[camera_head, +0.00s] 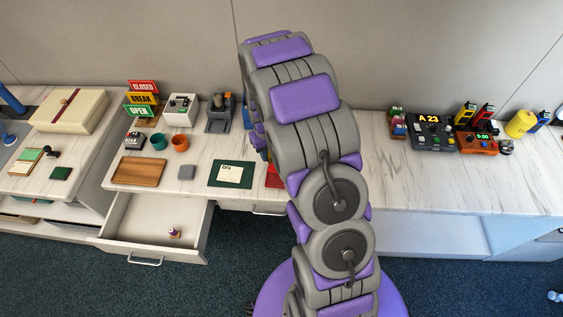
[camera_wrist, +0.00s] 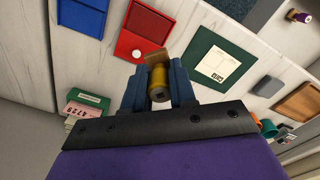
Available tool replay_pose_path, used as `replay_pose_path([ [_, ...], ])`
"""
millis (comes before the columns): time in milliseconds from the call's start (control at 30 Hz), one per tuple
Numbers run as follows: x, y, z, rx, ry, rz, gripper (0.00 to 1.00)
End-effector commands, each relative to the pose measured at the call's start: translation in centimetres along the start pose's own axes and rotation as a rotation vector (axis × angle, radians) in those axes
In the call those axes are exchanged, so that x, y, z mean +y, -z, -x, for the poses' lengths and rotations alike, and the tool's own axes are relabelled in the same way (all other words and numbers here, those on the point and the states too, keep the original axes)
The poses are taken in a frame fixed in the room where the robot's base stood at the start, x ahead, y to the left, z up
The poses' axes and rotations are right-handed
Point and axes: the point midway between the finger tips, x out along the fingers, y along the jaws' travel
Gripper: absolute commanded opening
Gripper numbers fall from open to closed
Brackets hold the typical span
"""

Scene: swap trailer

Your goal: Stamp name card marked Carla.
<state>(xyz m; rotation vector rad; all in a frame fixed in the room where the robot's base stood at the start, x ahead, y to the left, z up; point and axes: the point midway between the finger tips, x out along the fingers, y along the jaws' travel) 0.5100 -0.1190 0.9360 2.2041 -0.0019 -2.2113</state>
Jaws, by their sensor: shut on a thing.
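My gripper (camera_wrist: 157,88) is shut on a small stamp with a yellow-brass barrel (camera_wrist: 157,80) and a tan block (camera_wrist: 156,57) at its far end. The arm hides the gripper and stamp in the head view. The name card (camera_head: 230,174) is cream, with "Carla" seemingly written on it, and lies on a dark green mat (camera_head: 214,182). In the wrist view, the card (camera_wrist: 222,62) and mat (camera_wrist: 196,55) are right of the held stamp and apart from it. A red flat tray or pad (camera_wrist: 128,45) lies left of the mat; its edge (camera_head: 273,178) shows beside my arm.
An open drawer (camera_head: 130,225) holds a small purple-and-tan item (camera_head: 173,233). A wooden tray (camera_head: 138,172), grey block (camera_head: 186,172) and orange cup (camera_head: 180,142) stand left of the mat. A blue tray (camera_wrist: 80,17) lies beyond the red one. The counter right of my arm is mostly clear.

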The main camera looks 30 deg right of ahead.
Motion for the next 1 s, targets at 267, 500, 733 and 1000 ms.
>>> replay_pose_path([
  [267, 2.2, -2.0, -4.8, -0.001, 0.014, 0.02, 0.06],
  [500, 2.4, -1.9, -5.8, 0.001, 0.015, 0.021, 0.06],
  [733, 2.4, -1.9, -7.9, 0.002, 0.015, 0.021, 0.06],
  [1000, 2.3, -2.0, -10.4, 0.0, 0.015, 0.022, 0.06],
])
